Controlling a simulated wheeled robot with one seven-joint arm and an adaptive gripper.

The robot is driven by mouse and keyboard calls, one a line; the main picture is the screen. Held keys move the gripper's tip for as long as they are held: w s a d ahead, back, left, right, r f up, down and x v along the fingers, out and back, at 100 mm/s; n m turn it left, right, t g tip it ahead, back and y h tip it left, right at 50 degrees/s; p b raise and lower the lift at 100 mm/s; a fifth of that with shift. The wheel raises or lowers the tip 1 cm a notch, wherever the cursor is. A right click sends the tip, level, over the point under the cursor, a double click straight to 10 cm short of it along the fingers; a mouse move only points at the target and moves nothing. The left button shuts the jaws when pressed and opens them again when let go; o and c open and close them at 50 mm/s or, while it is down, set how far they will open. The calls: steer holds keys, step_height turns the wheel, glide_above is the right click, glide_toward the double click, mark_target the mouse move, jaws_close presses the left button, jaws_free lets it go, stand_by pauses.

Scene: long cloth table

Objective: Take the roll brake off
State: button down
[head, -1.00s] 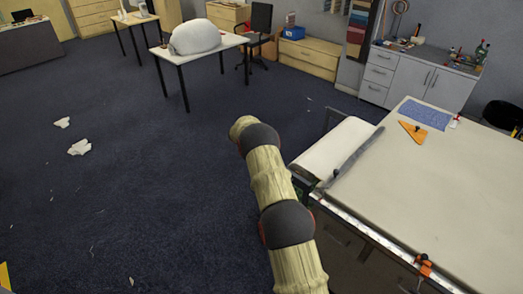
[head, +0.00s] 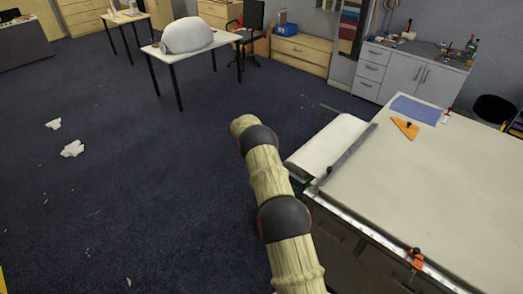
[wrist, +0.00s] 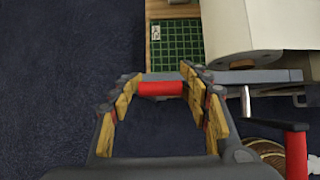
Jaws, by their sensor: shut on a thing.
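The roll brake shows in the wrist view as a grey bar (wrist: 262,76) running left from beside the cloth roll, with a red grip (wrist: 160,89) near its left end. My gripper (wrist: 165,84) is shut on the red grip, which lies between its wood-coloured finger pads. The white cloth roll (wrist: 272,25) fills the upper right. It also shows in the head view (head: 327,145) at the table's left end. In the head view my arm hides my gripper and the brake.
A second red handle (wrist: 296,152) stands right of my gripper. A green gridded mat (wrist: 182,42) lies beyond the fingers. The long table (head: 440,180) carries a blue cloth (head: 416,110), an orange triangle (head: 405,129) and an orange clamp (head: 415,258). Open carpet lies left.

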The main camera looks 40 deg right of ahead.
steer(key=shift+w+d+r, duration=0.2)
steer(key=shift+r, duration=0.35)
steer(key=c, duration=1.3)
jaws_free()
steer(key=o, duration=0.4)
steer(key=shift+s+a+f, duration=0.15)
steer(key=shift+f, duration=0.1)
steer(key=v, duration=1.2)
steer(key=shift+s, duration=0.1)
